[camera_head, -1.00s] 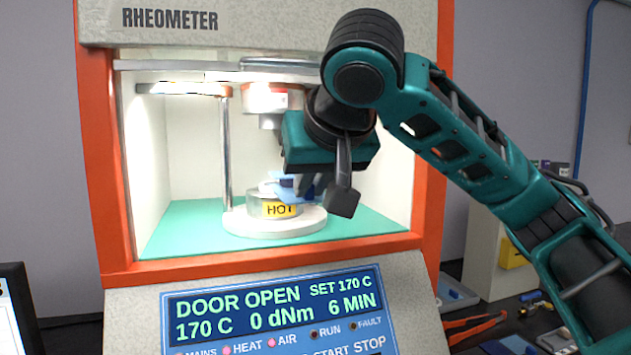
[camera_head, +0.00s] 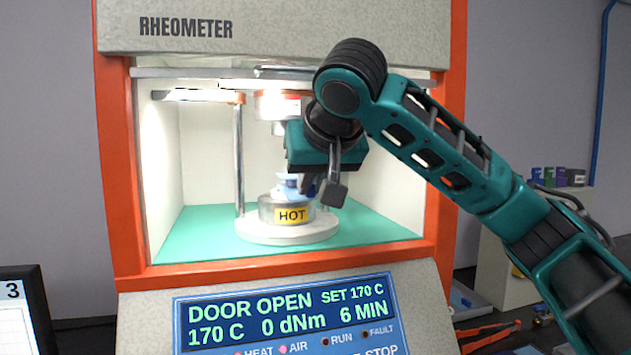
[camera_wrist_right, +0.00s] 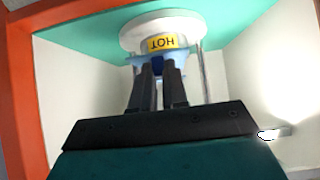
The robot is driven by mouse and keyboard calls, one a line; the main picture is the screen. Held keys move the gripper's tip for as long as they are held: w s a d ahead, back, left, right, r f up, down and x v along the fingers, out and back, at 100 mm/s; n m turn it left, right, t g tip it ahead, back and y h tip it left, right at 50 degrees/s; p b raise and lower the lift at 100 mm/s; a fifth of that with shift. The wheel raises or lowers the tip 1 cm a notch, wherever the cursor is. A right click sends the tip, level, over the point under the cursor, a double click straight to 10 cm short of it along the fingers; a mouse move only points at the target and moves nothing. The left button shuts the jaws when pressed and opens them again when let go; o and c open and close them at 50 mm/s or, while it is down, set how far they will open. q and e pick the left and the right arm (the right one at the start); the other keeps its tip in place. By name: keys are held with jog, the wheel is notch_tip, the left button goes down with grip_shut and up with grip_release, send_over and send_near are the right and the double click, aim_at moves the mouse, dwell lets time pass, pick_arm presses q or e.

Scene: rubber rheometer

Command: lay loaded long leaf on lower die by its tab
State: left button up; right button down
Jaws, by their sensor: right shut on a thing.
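The lower die (camera_head: 267,212) is a round metal block with a yellow HOT label, on a pale round base (camera_head: 290,233) inside the open rheometer chamber. My right gripper (camera_head: 309,188) is inside the chamber, just above the die's right side. It is shut on the light blue leaf (camera_head: 286,187) by its tab, over the die top. In the right wrist view my gripper (camera_wrist_right: 162,72) points at the die, with the blue leaf (camera_wrist_right: 150,53) at its fingertips. I cannot tell whether the leaf touches the die, and its load is hidden. My left gripper is not in view.
The upper die (camera_head: 275,106) hangs above, partly behind my right wrist. A metal column (camera_head: 239,160) stands at the left of the die. The orange door frame (camera_head: 122,170) borders the opening. The teal chamber floor (camera_head: 190,238) is clear around the base.

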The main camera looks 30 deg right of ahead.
jog(key=shift+w+d, duration=0.4)
jog(key=shift+w, duration=1.25)
jog(key=shift+w+d, duration=0.45)
jog(key=shift+w, duration=1.15)
jog(key=shift+w+d, duration=0.4)
jog(key=shift+w, duration=1.25)
jog(key=shift+f+b, duration=0.55)
jog(key=shift+f, duration=0.35)
jog(key=c, duration=1.1)
grip_release()
